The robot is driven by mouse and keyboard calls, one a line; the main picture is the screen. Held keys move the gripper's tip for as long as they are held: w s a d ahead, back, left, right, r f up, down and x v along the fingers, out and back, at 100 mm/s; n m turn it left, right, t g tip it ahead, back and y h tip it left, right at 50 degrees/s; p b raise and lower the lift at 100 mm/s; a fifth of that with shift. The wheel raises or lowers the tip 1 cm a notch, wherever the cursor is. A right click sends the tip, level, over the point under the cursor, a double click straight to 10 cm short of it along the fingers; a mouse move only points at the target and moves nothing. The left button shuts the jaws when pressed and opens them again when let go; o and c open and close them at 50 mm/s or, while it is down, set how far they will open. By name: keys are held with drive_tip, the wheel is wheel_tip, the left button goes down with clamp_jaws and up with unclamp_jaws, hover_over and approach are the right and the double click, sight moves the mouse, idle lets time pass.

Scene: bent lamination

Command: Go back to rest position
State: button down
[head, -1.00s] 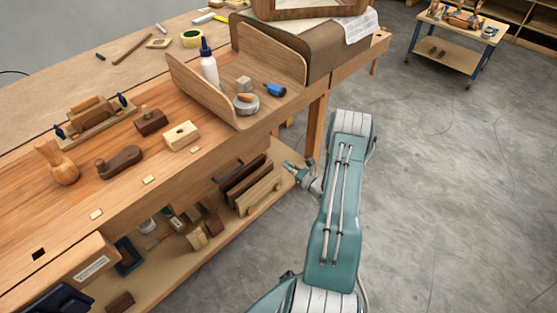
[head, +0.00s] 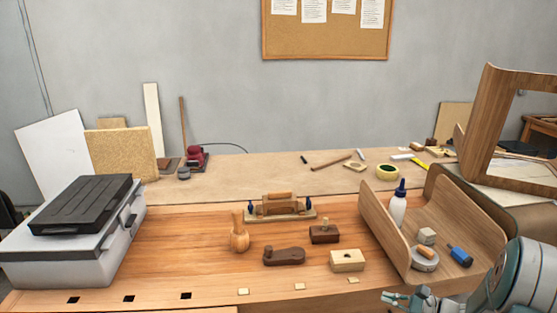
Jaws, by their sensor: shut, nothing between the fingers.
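My gripper (head: 388,297) shows small at the bottom edge in the head view, in front of the workbench's front edge. It is shut and empty, and its lower part is cut off by the frame. My teal and white arm (head: 520,278) fills the lower right corner. The gripper is below and left of the bent wood tray, and touches nothing that I can see.
A grey case (head: 70,245) stands left. A curved wooden frame (head: 490,112) stands at right.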

drive_tip(key=s+a+r+n+g+h, duration=0.3)
drive_tip(key=s+a+r+n+g, duration=0.4)
drive_tip(key=s+a+r+n, duration=0.55)
drive_tip(key=s+a+r+n+t+h, duration=0.1)
drive_tip(key=s+r+n+h, duration=0.2)
drive_tip(key=s, duration=0.3)
drive_tip(key=s+a+r+n+t+h, duration=0.1)
drive_tip(key=s+r+n+t+h, duration=0.1)
drive_tip(key=s+n+h, duration=0.3)
drive_tip(key=shift+s+a+r, duration=0.2)
drive_tip(key=shift+s+r, duration=0.2)
drive_tip(key=shift+r, duration=0.35)
drive_tip(key=shift+w+n, duration=0.1)
drive_tip(key=shift+n, duration=0.15)
